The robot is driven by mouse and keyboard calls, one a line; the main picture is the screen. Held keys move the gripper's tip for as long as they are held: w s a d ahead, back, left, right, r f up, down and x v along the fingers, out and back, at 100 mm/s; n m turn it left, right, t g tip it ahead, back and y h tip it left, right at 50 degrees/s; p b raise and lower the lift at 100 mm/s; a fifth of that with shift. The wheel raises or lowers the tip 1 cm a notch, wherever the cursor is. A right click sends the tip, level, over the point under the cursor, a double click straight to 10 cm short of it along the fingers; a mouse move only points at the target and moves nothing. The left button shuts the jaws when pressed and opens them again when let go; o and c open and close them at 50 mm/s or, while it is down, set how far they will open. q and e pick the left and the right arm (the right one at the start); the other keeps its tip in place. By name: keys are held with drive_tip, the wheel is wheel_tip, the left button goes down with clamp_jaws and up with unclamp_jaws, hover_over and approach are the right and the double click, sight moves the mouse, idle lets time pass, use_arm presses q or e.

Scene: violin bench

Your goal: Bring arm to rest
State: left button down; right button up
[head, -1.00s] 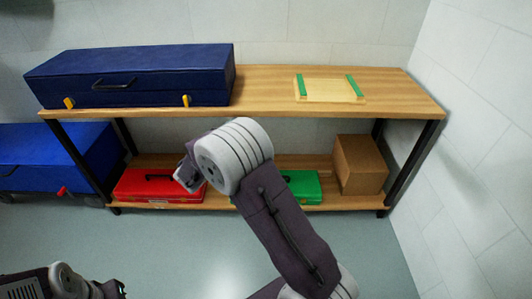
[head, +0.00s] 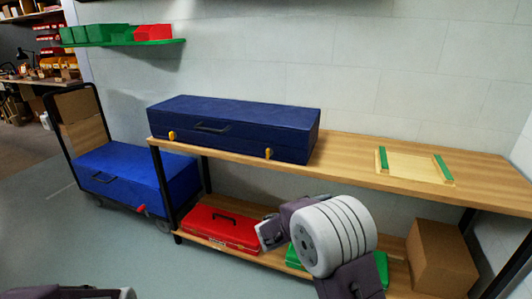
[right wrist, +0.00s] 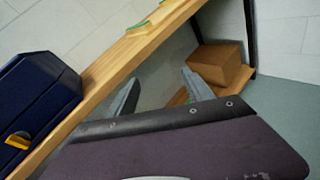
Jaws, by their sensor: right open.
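My right arm (head: 335,235) rises in front of the bench in the head view, its grey joint over the lower shelf. The right gripper's fingers are not clear there. In the right wrist view my right gripper (right wrist: 160,92) is open and empty, its two grey fingers apart below the bench top's edge. Part of my left arm (head: 70,294) shows at the bottom left of the head view. My left gripper is out of view.
The wooden bench (head: 480,175) holds a dark blue case (head: 235,125) and a wooden frame with green strips (head: 413,165). Below are a red case (head: 220,228), a partly hidden green case (head: 383,265) and a cardboard box (head: 442,258). A trolley carries a blue case (head: 135,175).

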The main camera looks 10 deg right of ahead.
drive_tip(key=s+d+r+m+g, duration=0.2)
drive_tip(key=s+d+m, duration=0.1)
drive_tip(key=s+d, duration=0.15)
drive_tip(key=s+a+f+m+g+y, duration=0.1)
drive_tip(key=s+f+m+g+y, duration=0.1)
drive_tip(key=s+f, duration=0.3)
drive_tip(key=s+a+f+m+g+y, duration=0.2)
drive_tip(key=s+f+m+y, duration=0.1)
drive_tip(key=s, duration=0.4)
drive_tip(key=s+a+f+m+y, duration=0.3)
drive_tip(key=a+f+m+y, duration=0.25)
drive_tip(key=a, duration=0.25)
drive_tip(key=s+a+f+m+y, duration=0.4)
drive_tip(key=a+m, duration=0.2)
drive_tip(key=a, duration=0.2)
wheel_tip(320, 180, up, 33)
drive_tip(key=w+p, duration=0.1)
drive_tip(key=p, duration=3.2)
drive_tip(key=shift+w+a+r, duration=0.15)
drive_tip(key=shift+w+a, duration=0.05)
drive_tip(key=shift+a, duration=0.05)
